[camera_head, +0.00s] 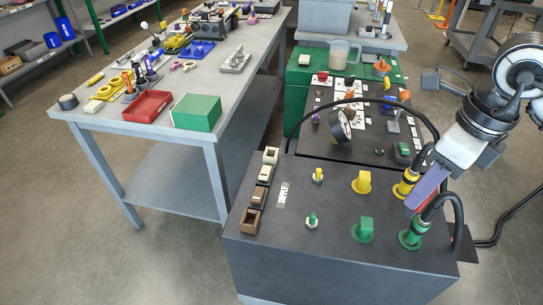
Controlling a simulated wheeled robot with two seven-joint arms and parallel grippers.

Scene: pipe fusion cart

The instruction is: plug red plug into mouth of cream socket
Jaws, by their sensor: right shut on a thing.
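Two cream sockets stand at the left edge of the dark cart top, a far one (271,155) and a nearer one (265,173). I cannot tell which is meant. No red plug can be made out on the cart. My right gripper (427,186) reaches in from the right, over the cart's right side, pointing down and left. It is shut on what looks like a purple block (427,188); its fingers are hard to make out. It is far right of the cream sockets, close to a yellow plug (403,189) and a green plug (408,239). My left gripper is out of view.
Brown sockets (250,220) stand in front of the cream ones. Yellow (362,182) and green (364,230) pieces stand mid-cart. A black cable arches behind; another (458,208) hangs at right. A grey table (100,122) with a red tray (148,105) and green box (197,112) stands left.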

